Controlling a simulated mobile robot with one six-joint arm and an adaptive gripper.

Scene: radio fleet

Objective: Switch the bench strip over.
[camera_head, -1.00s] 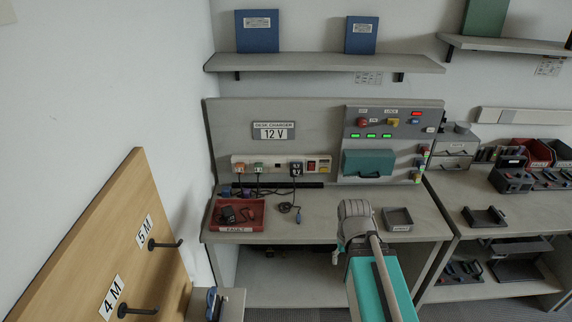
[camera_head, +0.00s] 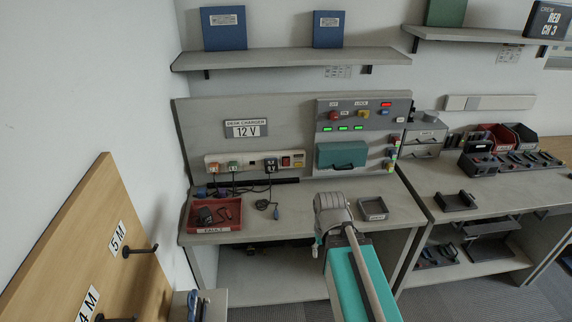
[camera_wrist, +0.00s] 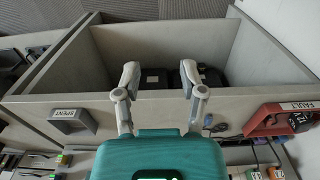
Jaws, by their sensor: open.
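The bench strip (camera_head: 246,163) is a pale power strip on the back board under the 12 V sign (camera_head: 246,129). Plugs with dark cords sit in it, and a red switch (camera_head: 286,161) is near its right end. I cannot tell the switch's position. My gripper (camera_wrist: 160,80) is open and empty in the wrist view, its two grey fingers apart in front of the bench's edge and open lower space.
A red FAULT tray (camera_head: 214,229) and a loose cord lie on the bench left of my arm. A small grey tray (camera_head: 373,214) is to its right. A panel with lit indicators and a teal cover (camera_head: 341,155) stands right of the strip. A wooden board with hooks (camera_head: 110,250) is at left.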

